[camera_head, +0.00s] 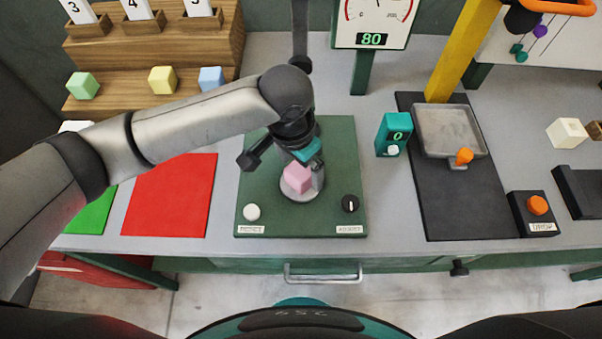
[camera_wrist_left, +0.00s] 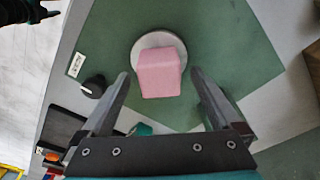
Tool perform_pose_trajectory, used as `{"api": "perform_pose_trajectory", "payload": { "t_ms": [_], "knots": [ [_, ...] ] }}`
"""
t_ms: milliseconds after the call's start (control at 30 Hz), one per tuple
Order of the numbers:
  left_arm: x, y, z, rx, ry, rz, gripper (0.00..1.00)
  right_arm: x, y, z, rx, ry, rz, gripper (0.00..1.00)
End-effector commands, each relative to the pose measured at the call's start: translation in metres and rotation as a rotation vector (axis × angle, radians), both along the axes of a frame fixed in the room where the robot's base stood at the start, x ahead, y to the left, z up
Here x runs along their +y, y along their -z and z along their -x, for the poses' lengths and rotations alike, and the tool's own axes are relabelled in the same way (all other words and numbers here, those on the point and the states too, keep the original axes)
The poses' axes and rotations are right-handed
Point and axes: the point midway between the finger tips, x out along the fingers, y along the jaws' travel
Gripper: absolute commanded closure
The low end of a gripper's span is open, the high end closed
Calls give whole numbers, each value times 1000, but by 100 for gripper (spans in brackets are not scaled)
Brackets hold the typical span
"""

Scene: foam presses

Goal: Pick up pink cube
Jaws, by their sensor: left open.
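The pink cube (camera_head: 297,177) sits on a round light-grey plate (camera_head: 303,194) on the green press base. In the left wrist view the cube (camera_wrist_left: 160,75) shows ahead of and between the fingertips, on the round plate (camera_wrist_left: 158,40). My left gripper (camera_head: 309,168) is above and close to the cube in the head view. In the wrist view the left gripper (camera_wrist_left: 158,76) is open, one finger on each side of the cube's line, with nothing held. I cannot tell whether a finger touches the cube. My right gripper is not in view.
The green base (camera_head: 260,180) carries a white button (camera_head: 251,212) and a black knob (camera_head: 350,203). A red mat (camera_head: 170,195) lies to its left. Other cubes sit on a wooden rack (camera_head: 200,50).

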Motion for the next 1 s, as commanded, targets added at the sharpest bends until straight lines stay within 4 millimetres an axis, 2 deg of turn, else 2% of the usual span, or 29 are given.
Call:
{"api": "perform_pose_trajectory", "payload": {
  "t_ms": [100,333,1000],
  "knots": [
    [-1,9,-1,-1,0,0,2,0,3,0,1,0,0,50],
    [-1,8,-1,-2,1,1,4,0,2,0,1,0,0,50],
    [-1,8,-1,-2,1,1,79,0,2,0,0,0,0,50]
  ]
}}
